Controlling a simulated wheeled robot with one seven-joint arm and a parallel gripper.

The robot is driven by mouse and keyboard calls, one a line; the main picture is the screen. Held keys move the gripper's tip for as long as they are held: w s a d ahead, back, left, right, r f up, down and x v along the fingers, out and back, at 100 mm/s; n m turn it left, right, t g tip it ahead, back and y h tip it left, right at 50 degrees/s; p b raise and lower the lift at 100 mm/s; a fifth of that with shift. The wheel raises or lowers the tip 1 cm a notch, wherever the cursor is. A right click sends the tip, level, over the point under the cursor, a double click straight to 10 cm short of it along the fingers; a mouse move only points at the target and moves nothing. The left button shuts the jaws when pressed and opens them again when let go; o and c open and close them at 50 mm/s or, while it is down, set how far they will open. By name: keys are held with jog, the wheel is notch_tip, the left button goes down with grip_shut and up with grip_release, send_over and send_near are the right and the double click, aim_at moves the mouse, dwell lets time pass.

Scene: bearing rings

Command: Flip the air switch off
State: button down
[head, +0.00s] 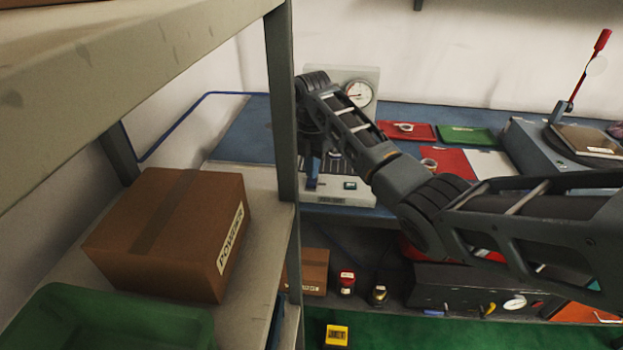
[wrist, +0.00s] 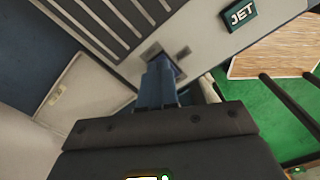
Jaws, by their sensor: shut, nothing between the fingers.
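My gripper (wrist: 160,82) is shut and empty. Its blue fingers point down at a pale grey box (wrist: 205,40) with dark slots and a green JET label (wrist: 240,14). The fingertips are at a small grey fitting (wrist: 183,52) on the box, which seems to be the air switch. The fingers hide most of it, so I cannot tell its position or whether they touch it. In the head view my gripper (head: 313,172) is over the left part of the same box (head: 335,197), at the front of the blue bench.
A grey shelf post (head: 283,120) stands close to the left of my gripper. A brown POWDER carton (head: 170,230) and a green bin (head: 110,320) sit on that shelf. A dial gauge (head: 357,93) stands behind my arm. Red (head: 420,131) and green trays (head: 467,135) lie farther right.

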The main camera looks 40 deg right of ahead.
notch_tip(320, 180, up, 6)
jog(key=p, duration=0.5)
dwell(0.6)
